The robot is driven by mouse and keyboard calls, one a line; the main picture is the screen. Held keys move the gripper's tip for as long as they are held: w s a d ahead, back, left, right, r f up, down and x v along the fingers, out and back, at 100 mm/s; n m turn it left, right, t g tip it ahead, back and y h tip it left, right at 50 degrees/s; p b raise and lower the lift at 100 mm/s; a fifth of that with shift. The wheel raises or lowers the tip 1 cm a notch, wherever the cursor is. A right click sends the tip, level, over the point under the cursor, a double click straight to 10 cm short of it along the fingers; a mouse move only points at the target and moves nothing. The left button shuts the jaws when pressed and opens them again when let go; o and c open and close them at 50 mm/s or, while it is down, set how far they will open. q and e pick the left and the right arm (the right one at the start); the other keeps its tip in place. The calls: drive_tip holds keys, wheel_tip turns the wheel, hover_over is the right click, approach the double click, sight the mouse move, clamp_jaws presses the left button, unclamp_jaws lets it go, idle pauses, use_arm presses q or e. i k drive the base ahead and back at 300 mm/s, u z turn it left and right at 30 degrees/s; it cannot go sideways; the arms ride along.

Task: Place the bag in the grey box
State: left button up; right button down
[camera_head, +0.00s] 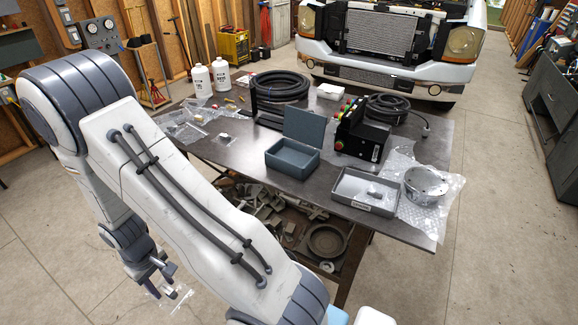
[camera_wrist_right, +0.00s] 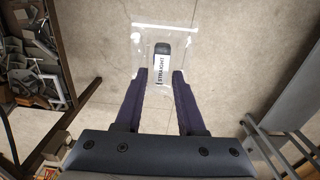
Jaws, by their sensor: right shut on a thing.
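My right gripper (camera_head: 166,288) hangs low at the left of the head view, beside the table and over the floor. It is shut on a clear plastic bag (camera_wrist_right: 152,34); the bag holds a dark part with a white label reading "STRAIGHT". The bag shows faintly in the head view too. On the table, a blue-grey box (camera_head: 292,167) stands with its lid raised and looks empty. A shallow grey box (camera_head: 352,204) with a small label stands to its right, with a small item inside. Both boxes are far from the gripper. My left gripper is out of view.
The dark table (camera_head: 240,150) also bears clear bags (camera_head: 182,133) at its left, coiled black hose (camera_head: 280,85), a black control box (camera_head: 358,138) and a round metal part (camera_head: 426,182) on plastic wrap. A shelf of scrap parts (camera_head: 275,210) is underneath.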

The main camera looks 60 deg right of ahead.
sight(292, 158)
drive_tip(key=k, duration=0.2)
drive_tip(key=z, duration=0.8)
